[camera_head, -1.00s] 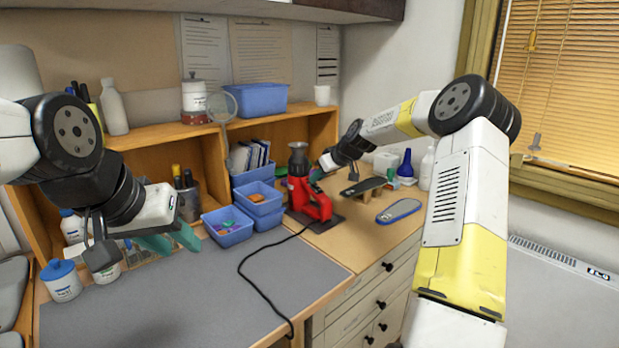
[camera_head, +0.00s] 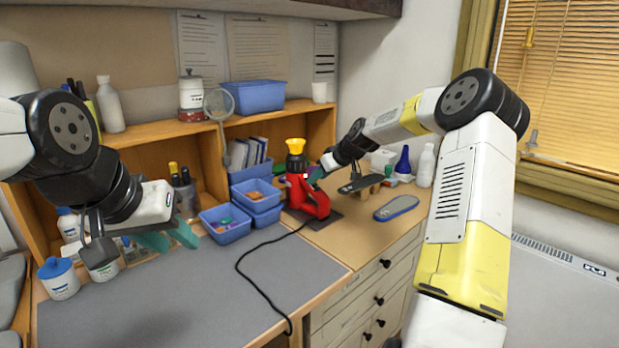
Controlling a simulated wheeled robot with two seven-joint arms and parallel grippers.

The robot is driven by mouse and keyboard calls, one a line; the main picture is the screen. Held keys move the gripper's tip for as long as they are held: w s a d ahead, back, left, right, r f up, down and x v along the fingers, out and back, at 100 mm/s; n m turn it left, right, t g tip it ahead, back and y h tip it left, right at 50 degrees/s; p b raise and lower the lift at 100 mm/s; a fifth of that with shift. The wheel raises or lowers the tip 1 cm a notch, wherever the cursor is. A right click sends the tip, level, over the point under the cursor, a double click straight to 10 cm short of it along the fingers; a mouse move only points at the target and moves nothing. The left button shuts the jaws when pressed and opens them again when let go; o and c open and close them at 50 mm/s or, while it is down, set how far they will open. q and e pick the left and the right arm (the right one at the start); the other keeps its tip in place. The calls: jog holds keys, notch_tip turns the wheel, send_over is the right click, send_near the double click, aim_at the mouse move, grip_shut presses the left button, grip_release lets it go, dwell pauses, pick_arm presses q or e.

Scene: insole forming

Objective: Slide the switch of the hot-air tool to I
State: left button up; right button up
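The red hot-air tool (camera_head: 312,200) stands upright on a dark base plate on the wooden counter. Its nozzle (camera_head: 295,147) at the top is bright yellow-orange. A black cord runs from it across the grey mat. My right gripper (camera_head: 316,175) is at the right side of the tool's upper body, at or very near it. Its fingertips are small and partly hidden, and the switch cannot be made out. My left gripper (camera_head: 168,238) is over the back left of the mat, with its two teal fingers apart and nothing between them.
Blue bins (camera_head: 227,237) stand left of the tool. A blue-rimmed insole (camera_head: 396,208) lies to the right, and a dark insole (camera_head: 361,184) rests on a stand behind it. Bottles (camera_head: 403,162) stand at the back right. The grey mat (camera_head: 190,298) is mostly clear.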

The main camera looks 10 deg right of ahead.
jog(key=v, duration=0.7)
jog(key=shift+s+r, duration=0.15)
jog(key=s+a+r+m+g+h, duration=0.1)
jog(key=s+a+r+h, duration=0.15)
jog(key=s, duration=0.65)
jog(key=s+a+r+m+g+h, duration=0.1)
jog(key=s+a+r, duration=0.3)
jog(key=s, duration=0.6)
jog(key=s+m, duration=0.4)
jog(key=s, duration=1.8)
jog(key=shift+f+t+y, duration=0.3)
jog(key=shift+t+y, duration=0.05)
jog(key=shift+t, duration=0.05)
jog(key=shift+d, duration=0.15)
